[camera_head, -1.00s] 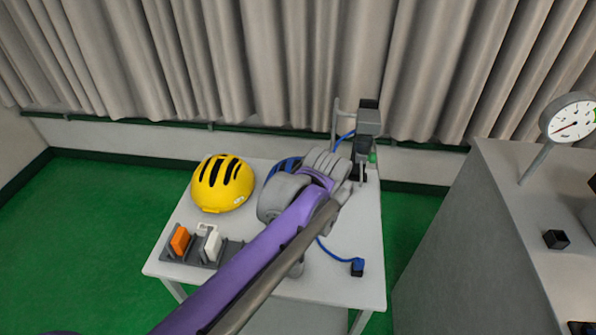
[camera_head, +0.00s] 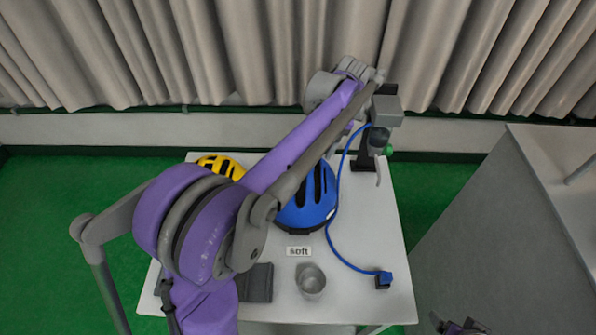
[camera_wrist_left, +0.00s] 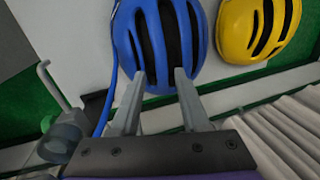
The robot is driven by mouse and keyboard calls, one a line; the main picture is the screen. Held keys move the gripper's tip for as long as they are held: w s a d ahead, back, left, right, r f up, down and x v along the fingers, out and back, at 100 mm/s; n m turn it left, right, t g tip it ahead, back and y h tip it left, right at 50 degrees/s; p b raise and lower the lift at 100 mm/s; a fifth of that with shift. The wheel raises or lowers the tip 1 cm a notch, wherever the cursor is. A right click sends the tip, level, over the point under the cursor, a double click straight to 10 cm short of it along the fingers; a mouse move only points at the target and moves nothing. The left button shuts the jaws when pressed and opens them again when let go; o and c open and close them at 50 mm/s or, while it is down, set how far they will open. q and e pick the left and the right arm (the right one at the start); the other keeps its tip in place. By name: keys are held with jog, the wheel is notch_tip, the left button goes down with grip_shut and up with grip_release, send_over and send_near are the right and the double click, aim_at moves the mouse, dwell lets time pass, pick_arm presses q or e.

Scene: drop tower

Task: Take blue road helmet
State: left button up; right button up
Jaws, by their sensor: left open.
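The blue road helmet (camera_head: 318,205) stands on the white table, partly hidden by my left arm in the head view. In the left wrist view the blue helmet (camera_wrist_left: 125,35) fills the upper middle. My left gripper (camera_wrist_left: 159,73) is open, with its two fingers apart at the helmet's near edge and overlapping it in the picture. I cannot tell if they touch it. In the head view the left fingers are hidden behind the arm. A small grey and purple part of my right arm shows at the bottom right edge; its jaws cannot be made out.
A yellow helmet (camera_head: 222,166) sits left of the blue one. A blue cable runs to a plug (camera_head: 384,280) right of the helmet. A stand device (camera_head: 385,108) is at the back right. A "soft" label (camera_head: 299,251) and metal cup (camera_head: 311,281) are in front.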

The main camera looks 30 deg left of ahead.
pick_arm(q)
send_over(310, 170)
jog(key=d, duration=0.2)
jog(key=x, duration=0.5)
jog(key=shift+w+d, duration=0.3)
jog(key=shift+w+x, duration=0.2)
jog(key=shift+x, duration=2.65)
jog(key=shift+a, duration=0.15)
jog(key=shift+c, duration=0.2)
grip_shut()
